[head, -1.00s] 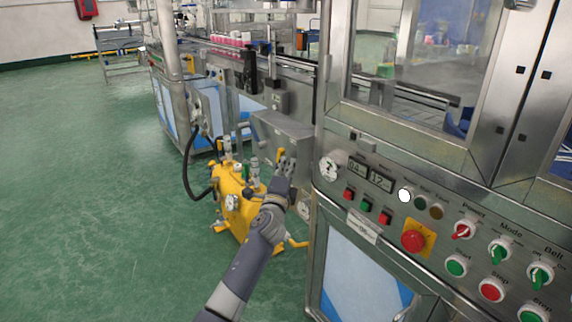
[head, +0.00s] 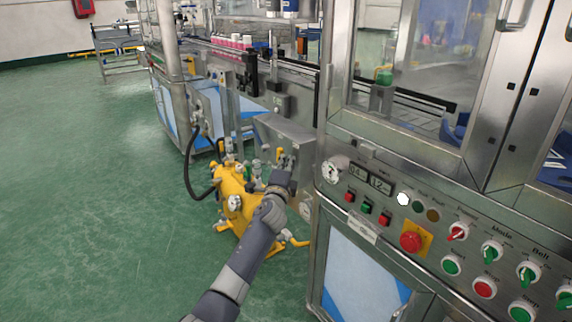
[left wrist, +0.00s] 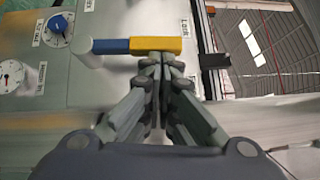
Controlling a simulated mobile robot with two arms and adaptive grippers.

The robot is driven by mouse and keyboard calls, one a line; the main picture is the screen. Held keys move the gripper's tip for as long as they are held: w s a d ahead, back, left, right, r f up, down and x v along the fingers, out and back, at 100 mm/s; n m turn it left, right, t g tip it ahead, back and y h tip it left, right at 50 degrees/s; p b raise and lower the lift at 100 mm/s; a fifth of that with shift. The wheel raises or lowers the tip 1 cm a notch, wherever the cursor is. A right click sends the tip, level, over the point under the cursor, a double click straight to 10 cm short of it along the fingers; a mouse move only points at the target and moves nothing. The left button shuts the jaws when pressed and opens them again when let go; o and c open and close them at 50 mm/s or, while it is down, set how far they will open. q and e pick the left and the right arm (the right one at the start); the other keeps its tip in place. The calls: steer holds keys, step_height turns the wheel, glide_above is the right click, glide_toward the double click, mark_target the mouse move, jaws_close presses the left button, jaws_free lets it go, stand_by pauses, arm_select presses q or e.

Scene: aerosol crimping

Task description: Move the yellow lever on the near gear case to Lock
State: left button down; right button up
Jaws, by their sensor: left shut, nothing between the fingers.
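The yellow lever shows in the left wrist view as a bar with a yellow end (left wrist: 157,45) and a blue middle, running right from a pale round hub on a grey panel. A label reading "Lock" (left wrist: 185,36) is just beyond its yellow end. My left gripper (left wrist: 161,62) is shut and empty, its fingertips right at the yellow end; I cannot tell whether they touch it. In the head view my left gripper (head: 288,161) is in front of the grey gear case (head: 291,134) and partly hides it. My right gripper is not in view.
In the head view a yellow machine (head: 236,196) stands below my left arm, and a steel control cabinet (head: 365,255) rises close on the right. Green floor is clear at left.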

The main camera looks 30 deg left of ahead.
mark_target(278, 153)
arm_select(q)
steer(key=shift+w+a+r, duration=0.15)
steer(key=shift+a+r, duration=0.15)
steer(key=shift+a, duration=0.05)
steer(key=shift+w+a+r, duration=0.2)
steer(key=shift+a, duration=0.35)
steer(key=shift+w+a+r, duration=0.1)
steer(key=shift+w+a, duration=0.15)
steer(key=shift+a, duration=0.3)
steer(key=shift+w+a+r, duration=0.1)
steer(key=shift+w+a, duration=0.1)
steer(key=shift+a, duration=0.3)
steer(key=shift+w+a, duration=0.1)
steer(key=shift+a, duration=0.15)
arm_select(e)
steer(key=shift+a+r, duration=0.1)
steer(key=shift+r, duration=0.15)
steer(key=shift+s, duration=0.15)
